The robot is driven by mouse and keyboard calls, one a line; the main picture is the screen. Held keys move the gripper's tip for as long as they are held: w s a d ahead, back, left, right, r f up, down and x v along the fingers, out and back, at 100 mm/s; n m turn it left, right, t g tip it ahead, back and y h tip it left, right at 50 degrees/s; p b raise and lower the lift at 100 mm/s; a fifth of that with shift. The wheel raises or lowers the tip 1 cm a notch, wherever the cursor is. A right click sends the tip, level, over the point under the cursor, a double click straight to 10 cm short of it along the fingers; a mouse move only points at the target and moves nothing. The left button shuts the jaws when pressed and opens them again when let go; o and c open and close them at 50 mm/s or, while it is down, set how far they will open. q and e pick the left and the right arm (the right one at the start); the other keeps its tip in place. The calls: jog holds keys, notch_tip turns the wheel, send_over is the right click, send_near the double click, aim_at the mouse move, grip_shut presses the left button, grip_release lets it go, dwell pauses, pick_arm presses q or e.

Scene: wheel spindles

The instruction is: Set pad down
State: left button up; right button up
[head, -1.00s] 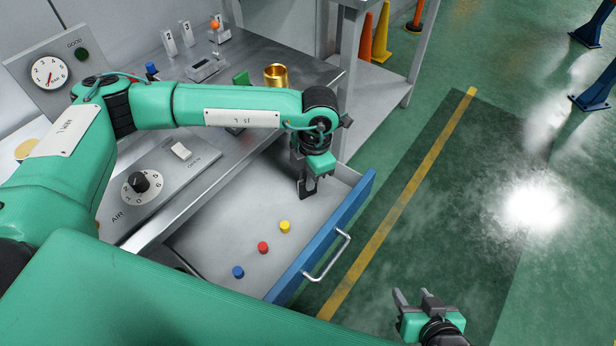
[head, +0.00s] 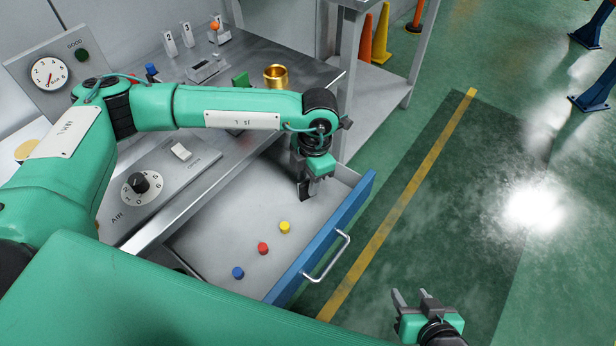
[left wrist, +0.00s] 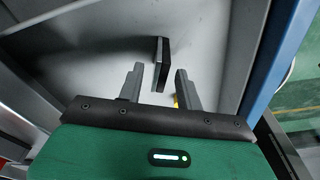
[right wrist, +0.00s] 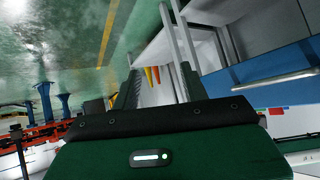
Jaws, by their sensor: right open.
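The pad (left wrist: 160,64) is a small dark grey slab standing in the open drawer (left wrist: 222,40). In the head view the pad (head: 305,190) shows dark below my left gripper (head: 318,177), near the drawer's far right end. In the left wrist view my left gripper (left wrist: 159,72) is open. Its fingers stand apart with a gap on each side of the pad, and the pad lies mostly beyond the fingertips. My right gripper (head: 412,293) is open and empty over the floor, right of the drawer; it also shows in the right wrist view (right wrist: 158,75).
Blue (head: 238,272), red (head: 263,248) and yellow (head: 285,227) plugs sit in the drawer. Its blue front (head: 350,215) has a metal handle (head: 328,258). A brass cup (head: 276,76) and a green block (head: 241,79) stand on the bench. Drawer floor between plugs and pad is clear.

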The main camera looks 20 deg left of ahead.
pick_arm(q)
notch_tip(320, 180, up, 12)
jog(key=w+d+p, duration=0.1)
pick_arm(e)
jog(key=d, duration=0.1)
jog(key=s+d+g+h, duration=0.1)
jog(key=shift+s+d+r, duration=0.1)
jog(key=shift+d+r, duration=0.1)
jog(key=shift+d, duration=0.1)
jog(key=shift+s, duration=0.1)
